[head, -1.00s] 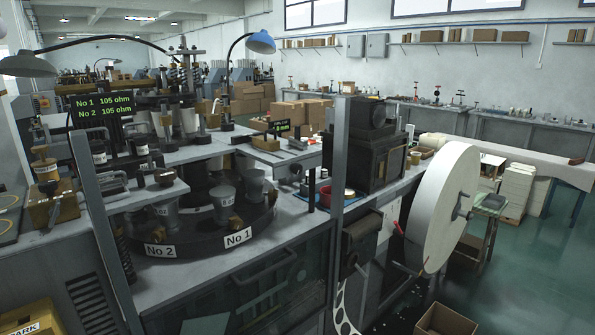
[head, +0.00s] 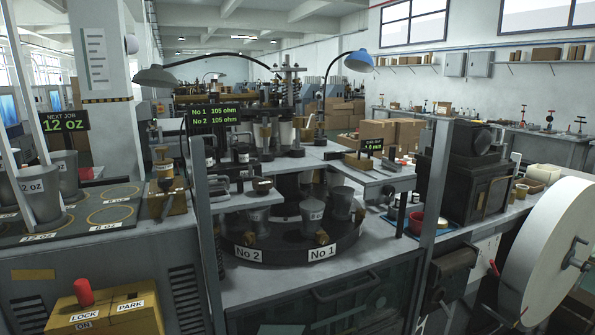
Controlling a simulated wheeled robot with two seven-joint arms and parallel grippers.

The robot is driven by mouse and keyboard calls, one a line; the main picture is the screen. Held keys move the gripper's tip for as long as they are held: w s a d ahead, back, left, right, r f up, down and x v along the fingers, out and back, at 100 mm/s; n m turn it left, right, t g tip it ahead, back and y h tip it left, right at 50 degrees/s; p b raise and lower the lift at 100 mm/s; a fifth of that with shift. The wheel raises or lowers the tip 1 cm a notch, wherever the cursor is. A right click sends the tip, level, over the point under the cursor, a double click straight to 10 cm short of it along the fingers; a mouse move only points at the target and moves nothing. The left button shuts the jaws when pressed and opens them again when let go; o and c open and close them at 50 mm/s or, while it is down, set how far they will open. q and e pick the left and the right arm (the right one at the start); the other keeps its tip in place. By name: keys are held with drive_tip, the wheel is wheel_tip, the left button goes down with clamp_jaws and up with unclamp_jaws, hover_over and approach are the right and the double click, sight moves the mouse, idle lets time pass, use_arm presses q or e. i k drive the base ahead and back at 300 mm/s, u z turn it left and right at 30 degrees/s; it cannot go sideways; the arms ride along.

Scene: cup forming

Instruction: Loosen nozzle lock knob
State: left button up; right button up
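No part labelled as the nozzle lock knob can be told for certain at this size. The cup forming machine stands in the middle, with a dark round turret (head: 290,248) carrying No 2 and No 1 labels. Metal cups, one of them near the front (head: 341,203), sit on the turret. A small dark knob (head: 262,185) sits on the grey plate above the turret. Neither of my grippers shows.
A yellow box (head: 105,308) with a red handle (head: 84,292) and LOCK, ON and PARK labels is at lower left. Metal 12 oz cups (head: 40,192) stand on a dark mat. A frame post (head: 437,190) and a large white reel (head: 548,250) are at right.

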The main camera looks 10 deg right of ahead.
sight(389, 191)
drive_tip(key=u, duration=0.25)
drive_tip(key=k, duration=0.35)
drive_tip(key=z, duration=1.3)
drive_tip(key=i, duration=0.7)
drive_tip(key=u, duration=0.05)
